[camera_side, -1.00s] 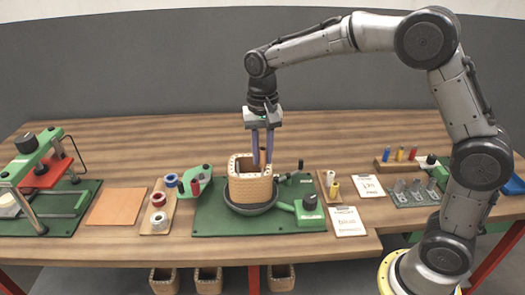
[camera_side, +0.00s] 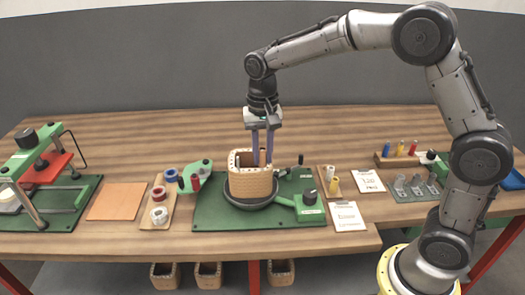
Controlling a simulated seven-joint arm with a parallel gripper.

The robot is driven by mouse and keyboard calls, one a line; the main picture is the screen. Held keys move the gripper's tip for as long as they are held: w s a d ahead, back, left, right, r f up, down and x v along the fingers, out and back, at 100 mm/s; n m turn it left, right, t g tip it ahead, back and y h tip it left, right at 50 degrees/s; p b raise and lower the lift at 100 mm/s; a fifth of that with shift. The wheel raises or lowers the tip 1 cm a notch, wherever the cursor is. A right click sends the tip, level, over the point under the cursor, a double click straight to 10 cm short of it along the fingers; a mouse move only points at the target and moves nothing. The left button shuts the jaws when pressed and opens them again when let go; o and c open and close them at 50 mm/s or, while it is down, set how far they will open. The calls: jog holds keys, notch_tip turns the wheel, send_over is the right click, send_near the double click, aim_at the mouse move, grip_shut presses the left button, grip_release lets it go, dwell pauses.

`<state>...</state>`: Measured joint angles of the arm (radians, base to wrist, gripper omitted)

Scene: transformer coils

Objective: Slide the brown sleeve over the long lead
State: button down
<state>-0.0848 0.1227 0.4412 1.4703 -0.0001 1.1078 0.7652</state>
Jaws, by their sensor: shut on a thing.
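The woven tan coil (camera_side: 250,187) sits upright in a dark round holder on the green base plate (camera_side: 215,222). My gripper (camera_side: 263,160) points straight down, with its two long purplish fingers at the coil's top opening, toward its right side. The fingers are shut on a thin thing, taken to be the brown sleeve, which the fingers and coil rim mostly hide. Thin upright leads (camera_side: 237,160) show at the left of the coil's opening. Which one is the long lead, and whether the sleeve is around it, I cannot tell.
Left of the plate are a spool board (camera_side: 157,218), an orange mat (camera_side: 117,201) and a green press (camera_side: 38,165). Right are a small board with yellow pieces (camera_side: 332,190), paper cards (camera_side: 347,216) and a rack of coloured pieces (camera_side: 398,160). The table behind the coil is clear.

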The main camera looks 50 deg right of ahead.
jog(key=shift+f, duration=0.15)
jog(key=shift+c, duration=1.2)
grip_release()
jog(key=shift+r, duration=4.05)
